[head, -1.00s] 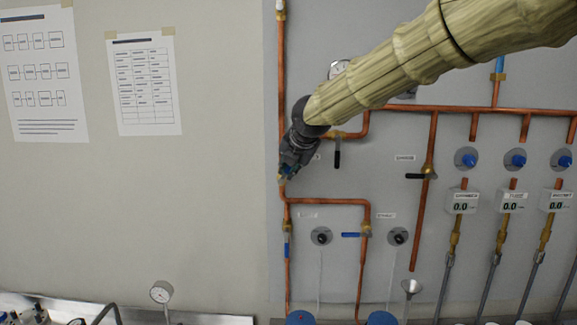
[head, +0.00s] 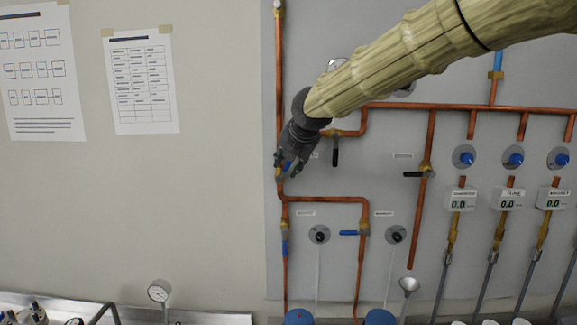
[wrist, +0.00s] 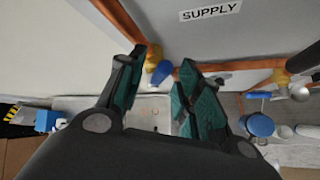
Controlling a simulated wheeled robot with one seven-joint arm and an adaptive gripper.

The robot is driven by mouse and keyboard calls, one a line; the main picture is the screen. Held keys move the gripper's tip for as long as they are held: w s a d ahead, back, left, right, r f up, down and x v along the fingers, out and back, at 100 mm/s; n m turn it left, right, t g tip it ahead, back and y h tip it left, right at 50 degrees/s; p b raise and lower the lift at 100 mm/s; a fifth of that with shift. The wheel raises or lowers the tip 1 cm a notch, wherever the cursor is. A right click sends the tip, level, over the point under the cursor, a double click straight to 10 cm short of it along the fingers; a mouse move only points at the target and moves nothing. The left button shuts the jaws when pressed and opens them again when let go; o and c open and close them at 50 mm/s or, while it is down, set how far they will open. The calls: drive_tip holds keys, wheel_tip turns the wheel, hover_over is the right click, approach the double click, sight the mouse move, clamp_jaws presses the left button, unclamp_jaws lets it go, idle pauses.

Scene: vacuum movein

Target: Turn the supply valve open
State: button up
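The supply valve is on the left vertical copper pipe, with a blue handle (head: 287,165) and a brass body (head: 279,173), both partly covered by my gripper in the head view. In the wrist view the blue handle (wrist: 160,73) shows beyond the gap between my fingers, beside the brass body (wrist: 153,55). A SUPPLY label (wrist: 210,10) is on the panel above. My gripper (head: 288,163) is open, its fingers spread on either side of the handle's line. I cannot tell whether a finger touches it or exactly how the handle is turned.
A black-handled valve (head: 336,150) is close to the right of my gripper. A dial gauge (head: 159,292) stands on the bench. The wall to the left is flat, with two paper sheets (head: 145,85).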

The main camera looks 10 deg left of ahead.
drive_tip(key=v, duration=0.6)
drive_tip(key=shift+s, duration=0.1)
